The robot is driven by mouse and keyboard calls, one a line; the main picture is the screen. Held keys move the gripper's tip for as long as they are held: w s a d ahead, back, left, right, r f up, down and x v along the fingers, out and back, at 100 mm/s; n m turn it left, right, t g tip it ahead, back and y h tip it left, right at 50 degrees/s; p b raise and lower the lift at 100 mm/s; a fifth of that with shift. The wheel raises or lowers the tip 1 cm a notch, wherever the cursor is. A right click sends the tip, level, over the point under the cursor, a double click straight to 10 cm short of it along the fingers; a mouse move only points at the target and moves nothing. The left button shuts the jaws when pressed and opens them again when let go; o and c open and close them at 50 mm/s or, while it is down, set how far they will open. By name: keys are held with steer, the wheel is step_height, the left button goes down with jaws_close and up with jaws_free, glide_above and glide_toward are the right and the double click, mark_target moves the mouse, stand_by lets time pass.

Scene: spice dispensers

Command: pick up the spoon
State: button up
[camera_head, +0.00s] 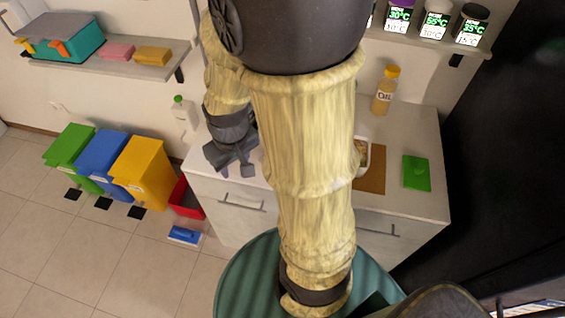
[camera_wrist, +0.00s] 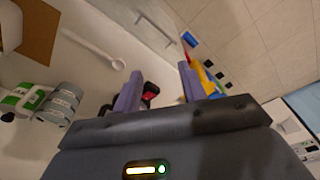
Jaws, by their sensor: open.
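A white spoon (camera_wrist: 95,48) lies on the pale counter in the wrist view, its round bowl end toward my gripper. I cannot make it out in the head view, where my arm covers much of the counter. My gripper (camera_wrist: 160,70) has its two purple-grey fingers apart, with nothing held between them. The spoon is to the left of the fingers and apart from them. In the head view my gripper (camera_head: 236,158) is over the left part of the counter.
The counter (camera_head: 410,204) holds an oil bottle (camera_head: 385,90), a green card (camera_head: 417,173) and a brown board (camera_head: 371,180). A white bottle (camera_head: 184,113) is behind my gripper. Coloured bins (camera_head: 145,172) are on the floor.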

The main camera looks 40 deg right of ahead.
steer(key=w+d+n+g+h+p, duration=0.1)
steer(key=w+d+n+g+p, duration=0.1)
steer(key=d, duration=0.6)
steer(key=w+d+f+n+g+h+p, duration=0.1)
steer(key=w+d+n+g+h+p, duration=0.1)
steer(key=d+n, duration=0.3)
steer(key=w+d+g+p, duration=0.1)
steer(key=d, duration=0.1)
steer(key=shift+w+d+f, duration=0.2)
steer(key=shift+d, duration=0.15)
steer(key=p+x, duration=0.2)
steer(key=x, duration=1)
steer(key=shift+f, duration=0.1)
steer(key=shift+f, duration=0.1)
steer(key=x, duration=0.1)
steer(key=p+x, duration=0.2)
steer(key=x, duration=0.1)
steer(key=shift+w+f, duration=0.1)
steer(key=shift+w, duration=0.2)
steer(key=shift+f, duration=0.5)
